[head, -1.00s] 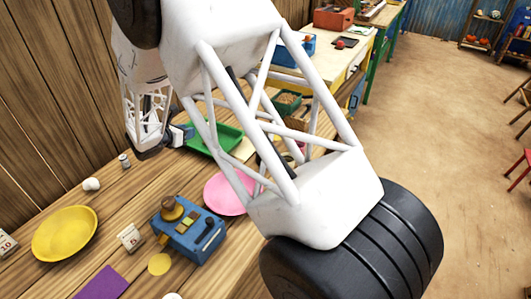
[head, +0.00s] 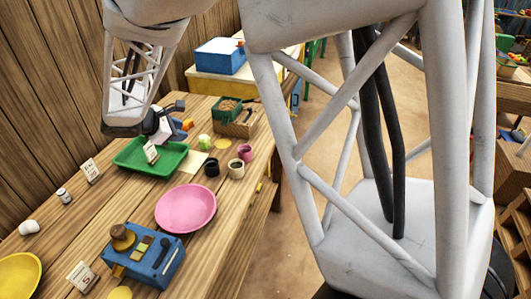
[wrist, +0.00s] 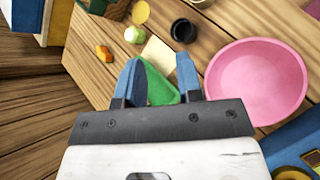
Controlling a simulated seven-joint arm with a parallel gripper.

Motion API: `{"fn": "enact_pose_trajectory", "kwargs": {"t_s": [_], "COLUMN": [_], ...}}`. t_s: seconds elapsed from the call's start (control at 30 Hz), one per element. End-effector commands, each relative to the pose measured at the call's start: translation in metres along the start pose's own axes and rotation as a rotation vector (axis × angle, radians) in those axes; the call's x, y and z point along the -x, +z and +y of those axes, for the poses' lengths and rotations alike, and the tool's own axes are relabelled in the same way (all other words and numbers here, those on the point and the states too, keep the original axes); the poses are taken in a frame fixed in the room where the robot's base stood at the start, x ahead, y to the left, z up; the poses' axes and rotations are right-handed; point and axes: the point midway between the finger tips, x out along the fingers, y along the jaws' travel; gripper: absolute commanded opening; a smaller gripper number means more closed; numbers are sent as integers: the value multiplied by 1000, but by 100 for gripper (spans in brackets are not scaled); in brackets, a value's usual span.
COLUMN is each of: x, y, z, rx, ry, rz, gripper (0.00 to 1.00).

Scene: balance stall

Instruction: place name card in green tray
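The green tray (head: 128,160) lies on the wooden table near the wall in the head view. A small white card with dark marks (head: 151,152) stands tilted in it; I cannot read its text. Similar white cards stand left of the tray (head: 91,172) and near the blue device (head: 80,277). My gripper (head: 178,128) is over the tray's far side, partly hidden by its own wrist. In the wrist view my gripper's blue fingers (wrist: 159,78) are apart, with only part of the green tray (wrist: 158,90) showing between them. No white card shows there.
A blue device (head: 143,255) is in front. A green box (head: 229,109) is behind. My arm hides much of the right.

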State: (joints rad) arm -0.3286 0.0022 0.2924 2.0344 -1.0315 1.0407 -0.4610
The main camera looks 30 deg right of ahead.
Motion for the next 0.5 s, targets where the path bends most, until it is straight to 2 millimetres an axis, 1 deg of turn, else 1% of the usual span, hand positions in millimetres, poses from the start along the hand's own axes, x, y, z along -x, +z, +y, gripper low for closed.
{"fn": "enact_pose_trajectory", "kwargs": {"t_s": [0.03, 0.2, 0.4, 0.5], "x": [7, 16, 27, 32], "y": [19, 62, 103, 120], "z": [-7, -39, -81, -103], "rx": [-57, -233, -435, -537], "ry": [-17, -100, -198, -248], "rz": [18, 70, 129, 158], "gripper": [33, 33, 33, 33]}}
